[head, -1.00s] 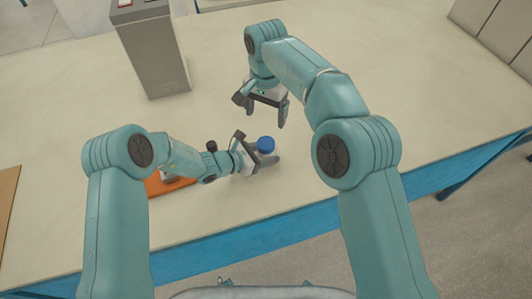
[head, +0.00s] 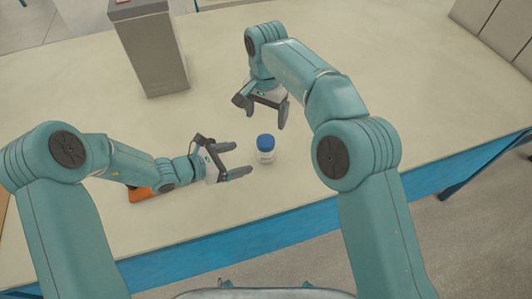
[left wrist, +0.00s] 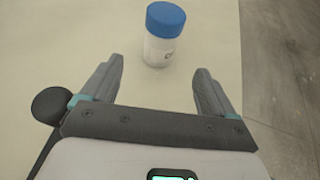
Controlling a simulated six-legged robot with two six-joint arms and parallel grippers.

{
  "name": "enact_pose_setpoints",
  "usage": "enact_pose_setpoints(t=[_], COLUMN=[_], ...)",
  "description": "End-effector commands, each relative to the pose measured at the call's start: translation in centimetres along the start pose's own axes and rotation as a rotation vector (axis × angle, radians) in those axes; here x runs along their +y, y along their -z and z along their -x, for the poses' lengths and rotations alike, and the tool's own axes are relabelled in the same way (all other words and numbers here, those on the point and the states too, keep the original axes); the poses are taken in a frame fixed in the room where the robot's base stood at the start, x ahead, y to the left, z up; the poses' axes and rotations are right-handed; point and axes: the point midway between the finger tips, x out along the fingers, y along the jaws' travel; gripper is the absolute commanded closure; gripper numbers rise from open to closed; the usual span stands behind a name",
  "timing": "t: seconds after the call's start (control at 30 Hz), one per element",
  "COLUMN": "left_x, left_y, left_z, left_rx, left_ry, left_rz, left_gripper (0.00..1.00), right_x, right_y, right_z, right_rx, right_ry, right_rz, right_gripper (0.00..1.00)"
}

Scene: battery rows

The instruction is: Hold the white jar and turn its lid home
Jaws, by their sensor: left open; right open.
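The white jar (head: 265,156) stands upright on the table with its blue lid (head: 265,142) on top. I cannot tell how tightly the lid sits. The jar also shows in the left wrist view (left wrist: 159,50), beyond the fingertips and roughly between their lines. My left gripper (head: 243,160) is open and empty, just left of the jar and apart from it, with its fingers pointing toward it. My right gripper (head: 262,109) is open and empty, above and behind the jar, with its fingers pointing down.
A tall grey box (head: 150,55) stands at the back left of the table (head: 340,190). An orange item (head: 142,194) lies partly hidden under my left arm. The table's blue front edge (head: 220,238) is near the jar. The table right of the jar is clear.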

Motion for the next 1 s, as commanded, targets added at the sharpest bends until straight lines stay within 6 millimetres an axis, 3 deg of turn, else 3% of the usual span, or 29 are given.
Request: enact_pose_setpoints(t=[0.1, 0.3, 1.0], left_x=[0.1, 0.0, 0.0], left_y=[0.1, 0.0, -0.5], left_z=[2.5, 4.8, 5.5], left_rx=[-0.001, 0.0, -0.001], left_ry=[-0.004, -0.001, 0.001], left_rz=[0.0, 0.0, -0.001], left_gripper=[0.12, 0.12, 0.12], right_x=[0.0, 0.0, 0.0], right_y=[0.0, 0.0, 0.0], right_z=[-0.4, -0.6, -0.1], right_rx=[0.0, 0.0, 0.0], right_ry=[0.0, 0.0, 0.0], right_rz=[0.0, 0.0, 0.0], right_gripper=[0.14, 0.14, 0.14])
